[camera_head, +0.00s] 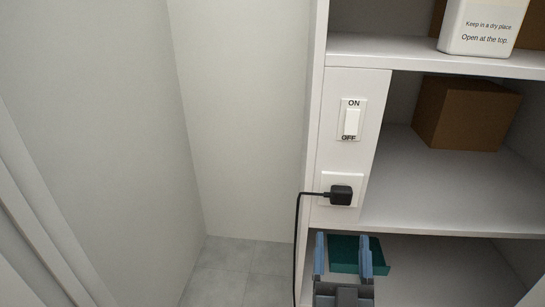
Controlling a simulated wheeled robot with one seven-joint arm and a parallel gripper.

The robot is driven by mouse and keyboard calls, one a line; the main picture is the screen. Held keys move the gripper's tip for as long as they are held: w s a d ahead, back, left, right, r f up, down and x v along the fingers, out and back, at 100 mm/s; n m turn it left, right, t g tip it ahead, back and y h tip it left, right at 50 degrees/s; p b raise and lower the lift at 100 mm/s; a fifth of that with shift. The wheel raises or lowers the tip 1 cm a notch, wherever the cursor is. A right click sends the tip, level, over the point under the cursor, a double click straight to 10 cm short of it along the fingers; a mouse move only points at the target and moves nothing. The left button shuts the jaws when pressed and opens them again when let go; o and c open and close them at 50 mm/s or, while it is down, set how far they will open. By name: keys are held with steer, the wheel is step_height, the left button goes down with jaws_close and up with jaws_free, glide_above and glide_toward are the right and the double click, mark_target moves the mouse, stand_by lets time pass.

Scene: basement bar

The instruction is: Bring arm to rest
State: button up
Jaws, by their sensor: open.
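My gripper (343,258) is at the bottom of the view, in front of the lower shelf opening. Its two blue-grey fingers stand apart and point away from me. A teal item (345,250) shows between and behind the fingers. I cannot tell whether they touch it, but the jaws are open. The rest of my arm is below the picture edge.
A white shelf unit (420,218) fills the right side. It holds a brown box (465,112) and a white bottle (482,25). A panel carries an ON/OFF switch (351,121) and a black plug (341,195) with a hanging cord. Bare floor (235,270) lies left.

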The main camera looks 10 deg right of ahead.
steer(key=s+d+r+n+g+y+p, duration=0.1)
steer(key=s+g+y, duration=0.2)
steer(key=s, duration=1.4)
steer(key=s+r+n+g+y+p, duration=0.2)
steer(key=s+g+y, duration=0.2)
steer(key=s, duration=1.4)
steer(key=shift+s+d+n+g+y, duration=0.15)
steer(key=shift+d+n+g+y, duration=0.2)
steer(key=shift+g, duration=0.45)
steer(key=shift+c, duration=0.5)
